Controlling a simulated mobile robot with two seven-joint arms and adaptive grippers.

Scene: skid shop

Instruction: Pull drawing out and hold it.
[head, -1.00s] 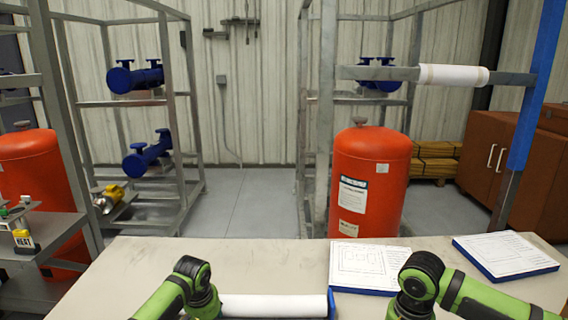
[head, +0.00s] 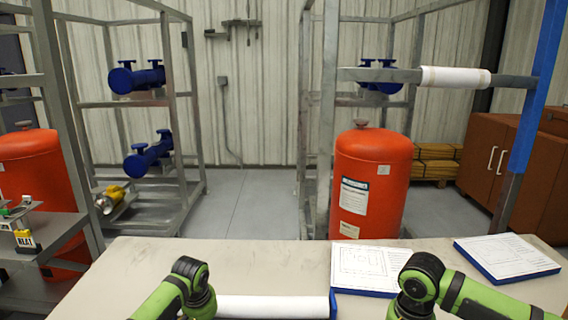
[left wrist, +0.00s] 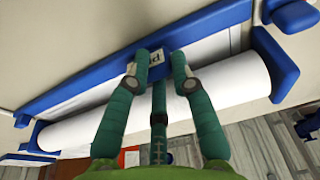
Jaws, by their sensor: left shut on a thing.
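A white paper roll (head: 272,306) with a blue end bracket (head: 333,304) lies at the near edge of the table. In the left wrist view the white roll (left wrist: 85,130) runs along a blue holder (left wrist: 90,82). The fingers of my left gripper (left wrist: 160,60) are shut on a small blue tab (left wrist: 157,58) with light lettering on the bar beside the roll. Its lettering is partly hidden. In the head view only my left arm's links show, left of the roll. My right arm shows at the lower right, but its gripper is out of view.
The pale table (head: 130,265) holds two printed sheets on blue boards, one in the middle (head: 368,265) and one at the right (head: 505,257). A red tank (head: 372,185) stands behind the table. Another white roll (head: 455,78) is on a rack bar. The table's left part is clear.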

